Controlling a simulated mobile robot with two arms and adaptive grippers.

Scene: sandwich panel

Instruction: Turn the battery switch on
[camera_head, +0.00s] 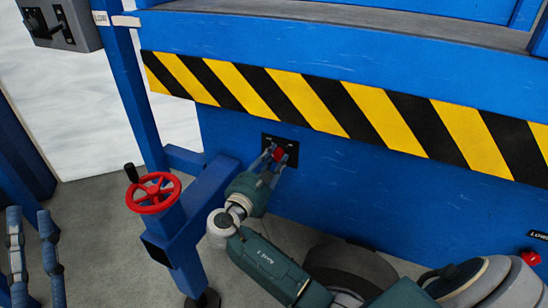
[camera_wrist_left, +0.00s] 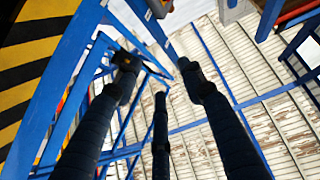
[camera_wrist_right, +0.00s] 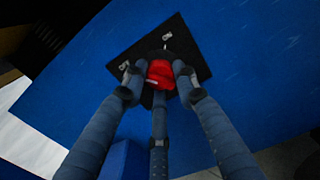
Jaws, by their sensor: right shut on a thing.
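The battery switch is a red knob (camera_head: 278,154) on a black square plate (camera_head: 291,146), set in the blue panel below the striped band. My right gripper (camera_head: 277,160) reaches it from the lower left and is shut on the knob. In the right wrist view the red knob (camera_wrist_right: 161,74) sits between the fingers of the right gripper (camera_wrist_right: 159,82), in front of the black plate (camera_wrist_right: 190,50). Part of the knob is hidden by the fingers. My left gripper (camera_head: 30,222) is at the lower left of the head view, apart from the panel. Its fingers (camera_wrist_left: 160,75) are spread and empty.
A red handwheel (camera_head: 153,193) on a blue post stands left of my right gripper. A grey box with levers (camera_head: 60,22) is at the top left. Another red control (camera_head: 530,258) is at the lower right. Grey floor (camera_head: 100,235) is open between the left gripper and the post.

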